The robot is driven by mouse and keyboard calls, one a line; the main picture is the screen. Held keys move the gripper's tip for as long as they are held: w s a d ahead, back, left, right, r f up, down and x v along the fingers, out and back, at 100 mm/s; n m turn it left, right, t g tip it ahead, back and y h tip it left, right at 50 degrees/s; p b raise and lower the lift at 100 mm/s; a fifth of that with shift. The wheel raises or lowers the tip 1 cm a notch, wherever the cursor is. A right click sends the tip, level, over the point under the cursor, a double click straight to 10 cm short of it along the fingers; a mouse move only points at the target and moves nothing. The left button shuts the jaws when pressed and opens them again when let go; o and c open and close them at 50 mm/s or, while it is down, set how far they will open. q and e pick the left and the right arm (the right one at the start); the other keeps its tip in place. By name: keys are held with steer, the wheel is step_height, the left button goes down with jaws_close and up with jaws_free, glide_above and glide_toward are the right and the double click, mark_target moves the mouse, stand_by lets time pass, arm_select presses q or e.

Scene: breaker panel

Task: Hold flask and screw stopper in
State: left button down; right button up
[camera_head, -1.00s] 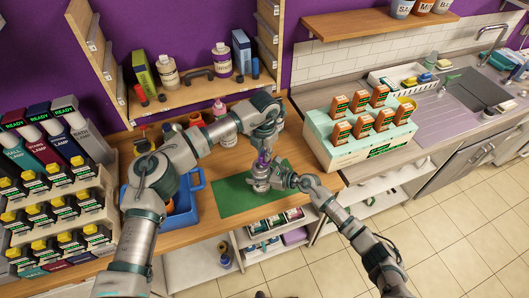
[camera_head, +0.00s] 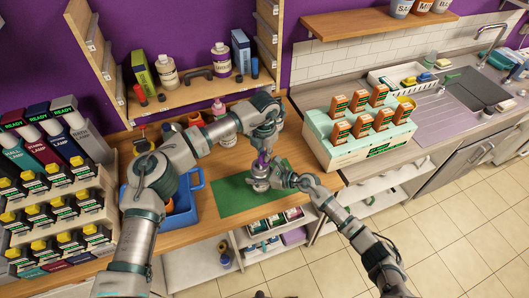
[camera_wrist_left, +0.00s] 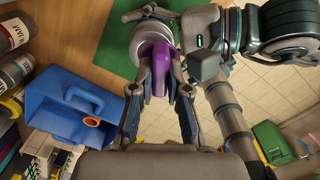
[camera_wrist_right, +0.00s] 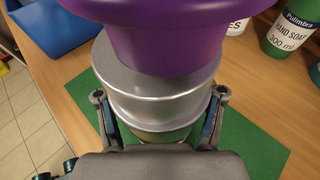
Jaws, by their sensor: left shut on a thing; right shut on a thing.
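The flask (camera_wrist_right: 150,98) is a silver metal cylinder over the green mat (camera_head: 235,203). My right gripper (camera_head: 272,179) is shut on its side; in the right wrist view one finger lies on each side of the flask. The purple stopper (camera_wrist_left: 155,60) sits at the flask's mouth and also fills the top of the right wrist view (camera_wrist_right: 165,45). My left gripper (camera_head: 263,150) comes from above and is shut on the stopper. In the left wrist view its fingers flank the stopper. How deep the stopper sits in the neck cannot be told.
A blue caddy (camera_head: 185,197) stands left of the mat. A pale green rack (camera_head: 350,150) with orange-labelled boxes stands to the right. Bottles stand on the wooden shelf (camera_head: 195,92) behind. The mat around the flask is mostly clear.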

arm_select(q)
steer(key=shift+f, duration=0.55)
steer(key=shift+r, duration=0.1)
steer(key=shift+r, duration=0.45)
steer(key=shift+d, duration=0.1)
stand_by(0.5)
steer(key=shift+f, duration=0.55)
stand_by(0.8)
steer(key=shift+r, duration=0.15)
